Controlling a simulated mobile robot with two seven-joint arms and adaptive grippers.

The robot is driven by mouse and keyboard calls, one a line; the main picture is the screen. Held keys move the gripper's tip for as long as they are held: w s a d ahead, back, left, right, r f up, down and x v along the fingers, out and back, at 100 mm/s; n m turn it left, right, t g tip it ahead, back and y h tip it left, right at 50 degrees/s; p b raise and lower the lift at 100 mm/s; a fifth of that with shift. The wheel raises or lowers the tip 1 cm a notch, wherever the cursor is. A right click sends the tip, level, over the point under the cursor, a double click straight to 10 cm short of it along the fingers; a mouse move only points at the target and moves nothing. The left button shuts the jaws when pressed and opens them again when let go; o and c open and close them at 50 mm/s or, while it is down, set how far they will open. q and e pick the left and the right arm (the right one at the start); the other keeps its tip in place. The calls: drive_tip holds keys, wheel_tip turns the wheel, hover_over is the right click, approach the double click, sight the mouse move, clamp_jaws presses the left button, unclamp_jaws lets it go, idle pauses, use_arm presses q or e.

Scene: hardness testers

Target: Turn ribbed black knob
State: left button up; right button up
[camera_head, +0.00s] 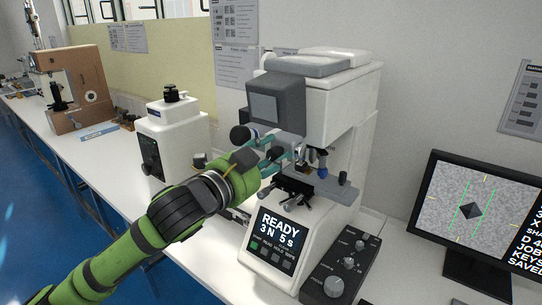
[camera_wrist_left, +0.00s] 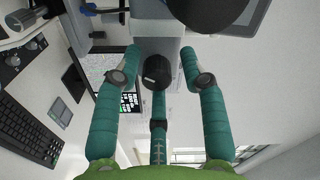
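The black knob (camera_wrist_left: 155,73) shows in the left wrist view as a short dark cylinder on the light grey body of the hardness tester (camera_wrist_left: 158,28). My left gripper (camera_wrist_left: 160,60) is open, its teal fingers spread around the knob. Gaps show between the knob and the two side fingers; I cannot tell whether the lower finger touches it. In the head view my left gripper (camera_head: 279,148) reaches the left side of the white tester (camera_head: 335,105), below its grey head. There the fingers and wrist largely hide the knob. My right gripper is not in view.
A black eyepiece-like cylinder (camera_head: 240,138) is close to my left fingers. Below are the stage (camera_head: 325,183) and a lit READY panel (camera_head: 275,240). A control box (camera_head: 340,270) and monitor (camera_head: 480,215) stand to the right. Another white tester (camera_head: 175,140) is on the left.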

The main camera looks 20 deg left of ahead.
sight(270, 150)
use_arm(q)
drive_tip(key=shift+f, duration=0.15)
wheel_tip(270, 150, up, 10)
drive_tip(key=shift+r, duration=0.1)
idle(0.6)
